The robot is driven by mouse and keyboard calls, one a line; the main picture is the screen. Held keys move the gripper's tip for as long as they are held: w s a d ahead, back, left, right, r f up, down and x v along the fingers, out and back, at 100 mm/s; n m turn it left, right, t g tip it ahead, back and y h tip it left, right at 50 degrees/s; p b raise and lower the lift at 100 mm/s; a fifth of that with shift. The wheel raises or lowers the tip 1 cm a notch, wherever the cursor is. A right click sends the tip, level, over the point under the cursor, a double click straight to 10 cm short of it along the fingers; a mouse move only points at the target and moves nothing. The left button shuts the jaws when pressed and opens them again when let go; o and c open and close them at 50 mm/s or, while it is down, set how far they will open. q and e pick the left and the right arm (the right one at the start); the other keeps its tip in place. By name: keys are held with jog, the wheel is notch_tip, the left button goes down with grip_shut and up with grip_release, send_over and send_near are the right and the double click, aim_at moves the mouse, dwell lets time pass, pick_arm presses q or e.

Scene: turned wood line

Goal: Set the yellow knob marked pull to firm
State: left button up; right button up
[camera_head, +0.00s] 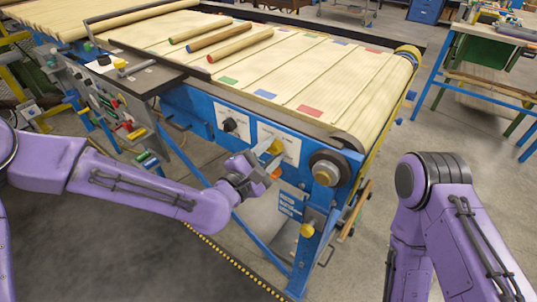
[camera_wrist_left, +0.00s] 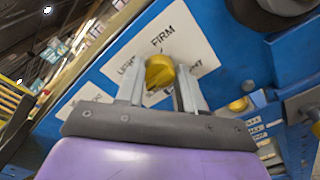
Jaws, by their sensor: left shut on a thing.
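The yellow knob (camera_wrist_left: 160,72) sits on a white label plate (camera_wrist_left: 150,40) on the blue side panel. In the left wrist view, FIRM is printed above it, a word that looks like LIGHT to its left, and a partly hidden word to its right. My left gripper (camera_wrist_left: 160,92) is shut on the knob, one finger on each side. In the head view the knob (camera_head: 274,147) shows just above my left gripper (camera_head: 264,163). The knob's pointing direction is hard to read, and its lower side is hidden by the gripper. My right gripper is out of view.
A black knob (camera_head: 230,125) on another white plate is to the left. The slatted conveyor (camera_head: 330,80) above carries several turned wood pieces. A round roller end (camera_head: 326,172) is close right of my left gripper. Another yellow knob (camera_head: 307,230) sits lower down.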

pick_arm(q)
jog(key=m+b, duration=0.2)
jog(key=m, duration=0.5)
jog(key=shift+f, duration=0.1)
jog(key=m+b, duration=0.3)
jog(key=m, duration=0.7)
jog(key=m+b, duration=0.2)
jog(key=m, duration=0.7)
jog(key=shift+w+a+f+m+b, duration=0.15)
jog(key=shift+a+m+b, duration=0.05)
jog(key=shift+m+b, duration=0.2)
jog(key=o, duration=1)
jog(key=shift+o, duration=0.2)
